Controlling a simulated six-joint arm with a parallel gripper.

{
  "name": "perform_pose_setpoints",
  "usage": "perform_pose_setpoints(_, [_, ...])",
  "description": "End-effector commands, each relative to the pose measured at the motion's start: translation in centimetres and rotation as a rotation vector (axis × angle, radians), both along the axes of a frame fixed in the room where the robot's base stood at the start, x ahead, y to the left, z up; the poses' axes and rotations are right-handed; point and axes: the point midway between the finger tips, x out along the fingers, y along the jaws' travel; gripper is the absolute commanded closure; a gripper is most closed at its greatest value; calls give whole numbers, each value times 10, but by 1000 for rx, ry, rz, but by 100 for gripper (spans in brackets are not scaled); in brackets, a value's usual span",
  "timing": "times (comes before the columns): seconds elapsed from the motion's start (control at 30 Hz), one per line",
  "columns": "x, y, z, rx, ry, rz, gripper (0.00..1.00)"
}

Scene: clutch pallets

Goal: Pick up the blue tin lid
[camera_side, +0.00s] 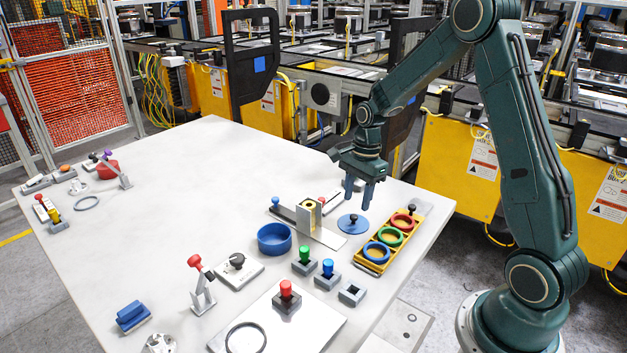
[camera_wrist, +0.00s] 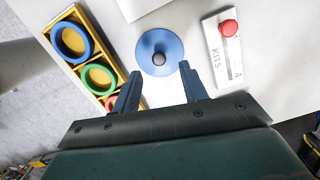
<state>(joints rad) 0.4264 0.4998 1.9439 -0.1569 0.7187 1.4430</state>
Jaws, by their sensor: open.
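The blue tin lid (camera_side: 354,225) is a flat round disc with a dark knob on top. It lies on the white table, left of a yellow tray. It also shows in the wrist view (camera_wrist: 160,52), whole and uncovered, just beyond my fingertips. My gripper (camera_side: 359,190) is above the table, over the lid's far side, with its fingers pointing down. In the wrist view my gripper (camera_wrist: 160,82) is open and empty, its two fingers apart. It does not touch the lid.
The yellow tray (camera_side: 372,264) holds red, green and blue rings close to the lid's right. A blue round tin (camera_side: 274,238) stands to the left. A metal bracket with a yellow-topped block (camera_side: 309,215) is nearer the lid. The table's far left is mostly clear.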

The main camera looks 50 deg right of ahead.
Motion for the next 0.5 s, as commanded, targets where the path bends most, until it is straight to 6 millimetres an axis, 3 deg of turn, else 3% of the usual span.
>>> perform_pose_setpoints(0.3, [-1,5,-35,1,5,1,57])
perform_pose_setpoints(0.5, [-1,6,-46,0,2,1,57])
